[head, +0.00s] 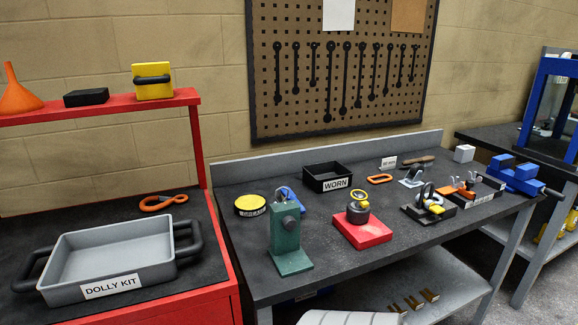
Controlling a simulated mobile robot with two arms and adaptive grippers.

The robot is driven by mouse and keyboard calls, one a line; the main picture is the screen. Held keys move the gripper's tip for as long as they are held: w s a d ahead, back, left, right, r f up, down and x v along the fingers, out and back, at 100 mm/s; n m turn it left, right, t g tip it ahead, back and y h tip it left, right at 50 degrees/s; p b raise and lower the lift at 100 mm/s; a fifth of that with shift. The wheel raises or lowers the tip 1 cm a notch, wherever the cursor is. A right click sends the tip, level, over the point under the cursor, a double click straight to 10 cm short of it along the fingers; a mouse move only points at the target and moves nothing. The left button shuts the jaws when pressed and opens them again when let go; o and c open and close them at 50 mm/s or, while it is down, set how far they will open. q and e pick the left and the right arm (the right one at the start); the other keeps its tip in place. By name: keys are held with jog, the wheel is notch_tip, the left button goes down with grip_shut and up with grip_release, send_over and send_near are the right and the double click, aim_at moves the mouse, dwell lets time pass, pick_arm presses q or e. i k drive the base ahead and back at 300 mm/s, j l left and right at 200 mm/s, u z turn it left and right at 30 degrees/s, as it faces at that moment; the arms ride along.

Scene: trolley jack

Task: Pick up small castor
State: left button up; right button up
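Several castor-like pieces stand on the dark-topped workbench (300,235). A grey metal one (411,178) stands at the back, right of an orange ring. A group of grey and yellow ones (432,203) sits on a black base near the right front. Further right, small metal pieces with orange parts (459,189) stand by a labelled black tray (480,197). I cannot tell for certain which is the small castor.
A grey DOLLY KIT tray (112,262) with black handles sits on the red cart at left. On the bench are a green stand (289,240), a yellow-topped tin (250,206), a red block (362,231), a WORN bin (327,177) and a blue vise (515,175).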

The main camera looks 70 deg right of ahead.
aim_at(417, 171)
jog(key=z, duration=3.15)
jog(key=u, duration=0.25)
jog(key=i+l+u, duration=0.2)
jog(key=u, duration=0.15)
jog(key=i+l+u, duration=0.15)
jog(key=l+u, duration=0.25)
jog(key=i+l+u, duration=0.15)
jog(key=u, duration=0.2)
